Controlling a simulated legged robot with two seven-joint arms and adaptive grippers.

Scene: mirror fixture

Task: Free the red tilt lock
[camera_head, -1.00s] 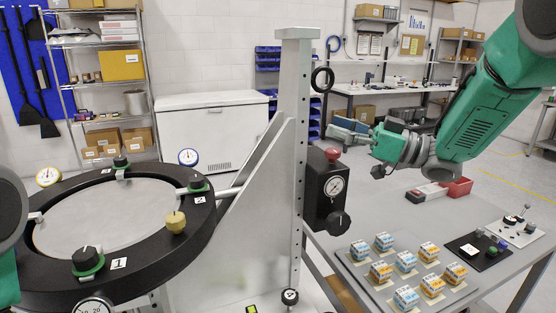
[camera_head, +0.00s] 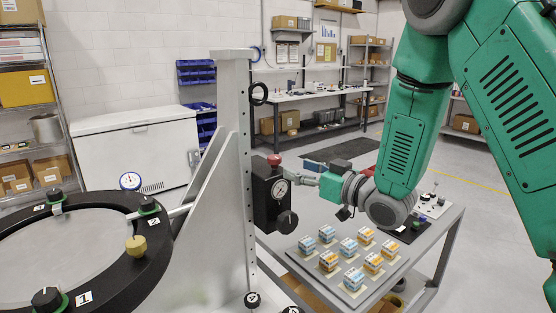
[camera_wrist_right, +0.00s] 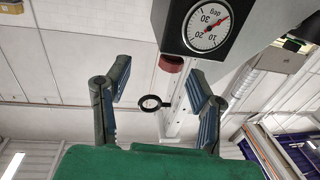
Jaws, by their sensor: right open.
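The red tilt lock looks to be the red knob (camera_head: 274,160) on top of a black gauge box (camera_head: 268,200) fixed to the grey upright post. In the right wrist view the red knob (camera_wrist_right: 172,64) shows at the edge of the box, beyond the fingers. My right gripper (camera_head: 311,172) is just right of the box in the head view. Its two blue-grey fingers (camera_wrist_right: 160,82) are spread, with nothing held between them. The knob appears apart from the fingers. My left gripper is out of view.
A black ring fixture (camera_head: 128,277) with numbered clamps stands at lower left. A grey upright post (camera_head: 233,120) separates it from the cart (camera_head: 440,222), which carries a tray of several small blue and orange boxes. A small black ring (camera_head: 259,94) sticks out from the post.

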